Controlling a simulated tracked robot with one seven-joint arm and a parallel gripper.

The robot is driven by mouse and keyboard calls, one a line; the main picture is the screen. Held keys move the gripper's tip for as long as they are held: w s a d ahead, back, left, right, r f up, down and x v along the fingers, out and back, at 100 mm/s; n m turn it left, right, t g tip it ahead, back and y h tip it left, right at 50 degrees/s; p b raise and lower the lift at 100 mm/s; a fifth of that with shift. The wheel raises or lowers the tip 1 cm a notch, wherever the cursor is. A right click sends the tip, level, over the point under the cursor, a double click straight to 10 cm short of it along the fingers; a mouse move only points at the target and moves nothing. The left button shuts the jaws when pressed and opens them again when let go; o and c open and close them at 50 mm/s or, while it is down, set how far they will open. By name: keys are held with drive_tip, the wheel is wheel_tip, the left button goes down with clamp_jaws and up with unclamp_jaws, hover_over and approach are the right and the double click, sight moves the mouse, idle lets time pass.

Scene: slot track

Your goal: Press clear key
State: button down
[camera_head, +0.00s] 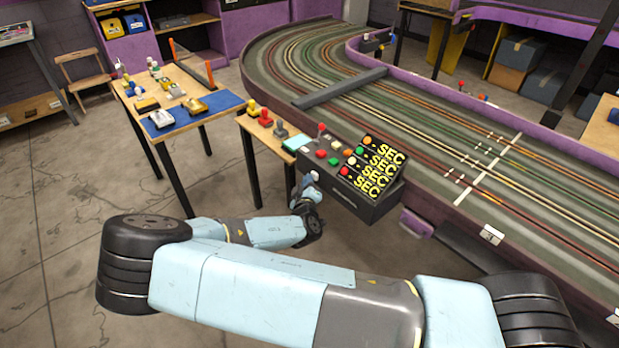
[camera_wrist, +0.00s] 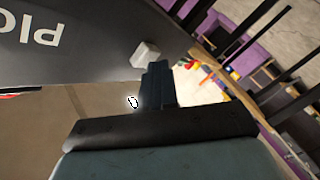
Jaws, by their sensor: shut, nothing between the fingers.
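A dark control box (camera_head: 368,206) stands at the near edge of the track, with red, green and orange buttons and a slanted board with yellow lettering. I cannot read a label for the clear key in either view. A small pale block-like key (camera_wrist: 145,55) sticks out from a dark panel (camera_wrist: 70,45) with partly cut-off white letters in the wrist view. My gripper (camera_wrist: 157,68) is shut and empty, its fingertips close beside that pale key; I cannot tell whether they touch. In the head view my gripper (camera_head: 308,190) is at the left end of the box, small and partly hidden.
A small wooden table (camera_head: 262,130) with yellow, red and grey controllers is left of the box. A larger table (camera_head: 180,85) with a blue mat and slot cars stands further left. The purple-edged track (camera_head: 480,150) extends behind. Concrete floor (camera_head: 60,180) is open at left.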

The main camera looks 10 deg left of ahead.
drive_tip(key=shift+s+a, duration=0.55)
drive_tip(key=shift+s, duration=0.1)
drive_tip(key=s+a, duration=0.3)
drive_tip(key=shift+s+a, duration=0.15)
drive_tip(key=shift+s, duration=0.25)
idle(0.8)
